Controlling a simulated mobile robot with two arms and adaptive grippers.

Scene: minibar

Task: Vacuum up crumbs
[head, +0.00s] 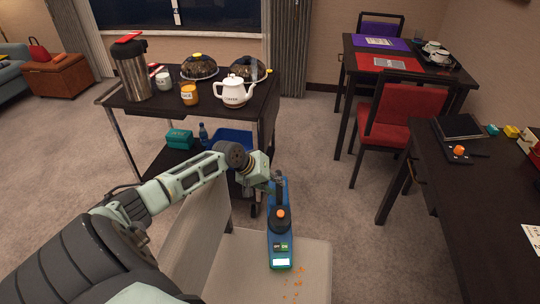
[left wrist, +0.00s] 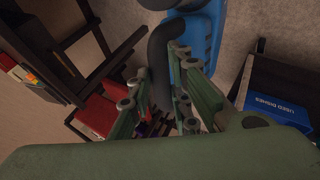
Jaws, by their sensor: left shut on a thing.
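A blue handheld vacuum (head: 281,250) with a black handle, an orange knob and a small lit screen is over the beige chair seat (head: 315,255). Orange crumbs (head: 297,284) lie scattered on the seat just below and right of the vacuum's screen end in the head view. My left gripper (head: 276,188) is shut on the vacuum's handle at its far end. In the left wrist view the fingers (left wrist: 158,103) are on both sides of the black handle (left wrist: 161,62), with the blue body beside it. I cannot tell whether the vacuum touches the seat. My right gripper is not in view.
A dark cart (head: 160,108) with a flask, a white teapot and covered dishes stands behind the chair. A blue bin (head: 232,137) is on its lower shelf. A dark desk (head: 490,190) is at right, a red chair (head: 398,120) beyond. Carpet between is clear.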

